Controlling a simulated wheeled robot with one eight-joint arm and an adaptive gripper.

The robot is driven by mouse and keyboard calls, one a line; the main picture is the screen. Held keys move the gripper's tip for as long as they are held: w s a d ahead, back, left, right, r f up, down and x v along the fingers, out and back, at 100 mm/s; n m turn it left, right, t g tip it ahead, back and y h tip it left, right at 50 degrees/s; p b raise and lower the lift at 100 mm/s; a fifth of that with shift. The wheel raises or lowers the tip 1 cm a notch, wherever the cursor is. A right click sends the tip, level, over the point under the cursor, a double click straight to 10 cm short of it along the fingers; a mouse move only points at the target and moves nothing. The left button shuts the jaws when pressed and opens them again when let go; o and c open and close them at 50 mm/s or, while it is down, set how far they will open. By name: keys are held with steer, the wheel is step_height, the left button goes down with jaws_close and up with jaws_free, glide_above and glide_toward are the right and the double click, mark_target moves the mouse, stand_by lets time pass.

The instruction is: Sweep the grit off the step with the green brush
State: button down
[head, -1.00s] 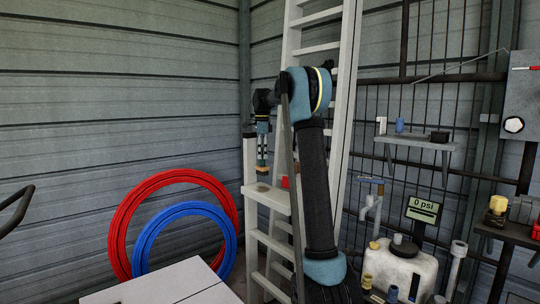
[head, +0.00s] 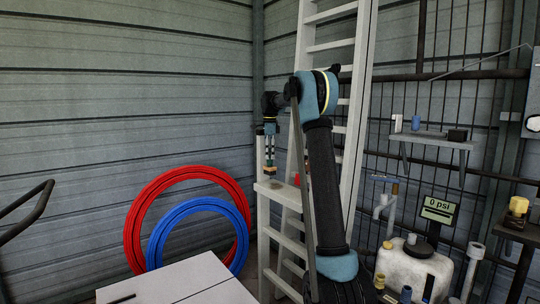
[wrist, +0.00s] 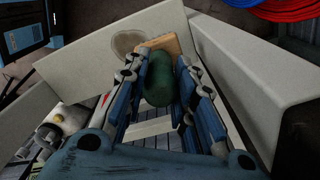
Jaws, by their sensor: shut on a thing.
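My gripper (wrist: 157,66) is shut on the green brush (wrist: 158,80), with its rounded green body between the fingers. A tan part of the brush (wrist: 166,44) shows past the fingertips. In the head view my gripper (head: 270,150) points down over the pale step (head: 290,197) of the white ladder, with the brush (head: 269,169) below it. The grit (wrist: 127,42) is a grey-brown oval patch on the step, beside the brush's tan end in the wrist view. I cannot tell whether the brush touches the step.
Ladder rails (head: 352,120) rise close behind my arm. Red (head: 135,225) and blue (head: 155,245) hose coils lean at the wall on the left. A white flat top (head: 180,280) lies in front. A white tank (head: 412,268) and a small shelf (head: 430,140) are on the right.

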mark_target(270, 166)
steer(key=shift+f, duration=1.85)
steer(key=shift+f, duration=0.65)
steer(key=shift+s+d, duration=0.1)
steer(key=shift+s, duration=0.1)
steer(key=s+d, duration=0.2)
steer(key=s, duration=0.1)
steer(key=shift+s+d, duration=0.1)
steer(key=shift+s, duration=0.05)
stand_by(0.3)
steer(key=s+d, duration=0.2)
steer(key=s, duration=0.1)
steer(key=shift+s+d, duration=0.15)
steer(key=shift+s, duration=0.1)
stand_by(0.4)
